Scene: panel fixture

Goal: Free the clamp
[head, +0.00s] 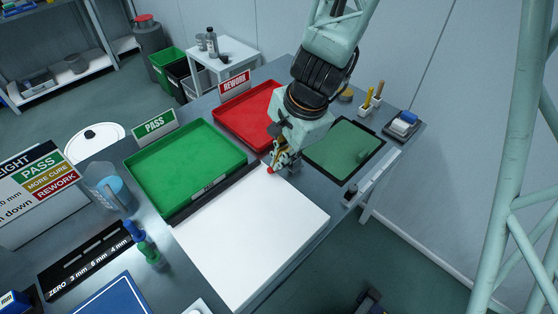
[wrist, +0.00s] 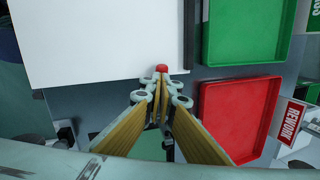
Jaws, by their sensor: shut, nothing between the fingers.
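A white panel (head: 250,235) lies flat on the grey table; it also fills the upper left of the wrist view (wrist: 90,35). A small red tip (head: 270,170), apparently part of the clamp, shows at the panel's far edge. In the wrist view the red tip (wrist: 161,68) sits just beyond my fingertips. My gripper (head: 277,162) is low over that edge, and its fingers meet in the wrist view (wrist: 160,88) with nothing between them. I cannot tell whether they touch the red tip. The clamp's body and handle are hidden by my gripper.
A green tray (head: 190,190) and a red tray (head: 222,118) lie beside the panel, with a dark bar (head: 205,197) between panel and green tray. A green mat (head: 345,150) lies right of my gripper. A blue-topped bottle (head: 145,248) stands at the near left.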

